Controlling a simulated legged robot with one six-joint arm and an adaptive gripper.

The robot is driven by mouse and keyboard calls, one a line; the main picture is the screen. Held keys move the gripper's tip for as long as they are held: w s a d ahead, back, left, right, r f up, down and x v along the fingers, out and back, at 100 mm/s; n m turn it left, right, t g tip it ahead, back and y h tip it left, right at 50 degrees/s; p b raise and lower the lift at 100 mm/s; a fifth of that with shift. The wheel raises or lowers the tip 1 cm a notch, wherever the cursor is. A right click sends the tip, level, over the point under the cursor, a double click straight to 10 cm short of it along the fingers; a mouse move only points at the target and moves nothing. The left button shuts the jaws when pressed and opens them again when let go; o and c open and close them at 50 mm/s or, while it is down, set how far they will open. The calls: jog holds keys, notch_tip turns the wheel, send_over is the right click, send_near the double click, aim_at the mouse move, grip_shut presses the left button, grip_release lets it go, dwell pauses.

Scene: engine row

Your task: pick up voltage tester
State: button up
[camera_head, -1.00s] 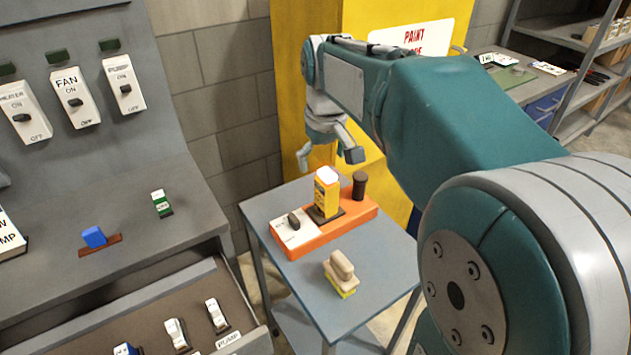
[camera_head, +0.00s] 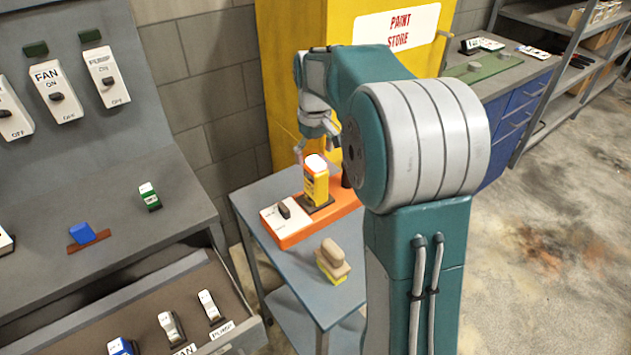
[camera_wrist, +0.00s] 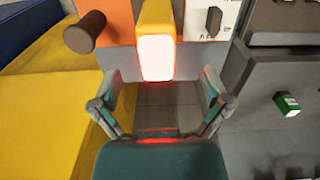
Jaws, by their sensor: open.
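The voltage tester looks to be the yellow upright device (camera_head: 316,184) with a white top, standing in a dark holder on an orange base (camera_head: 290,238) on a small grey table. My gripper (camera_head: 316,150) is open and empty, just above and behind the tester in the head view. In the wrist view the tester's glowing white top (camera_wrist: 157,58) shows ahead of the gap between my open fingers (camera_wrist: 160,80). No contact shows. My arm hides the right end of the base in the head view.
A dark knob (camera_wrist: 85,32) stands on the base beside the tester. A beige-and-yellow block (camera_head: 332,260) sits on the small table (camera_head: 290,275). A yellow paint cabinet (camera_head: 285,80) is close behind; a grey switch console (camera_head: 110,180) and open drawer (camera_head: 150,315) are left.

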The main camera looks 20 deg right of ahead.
aim_at(316, 172)
jog(key=shift+d+f, duration=0.1)
jog(key=shift+f, duration=2.65)
grip_shut()
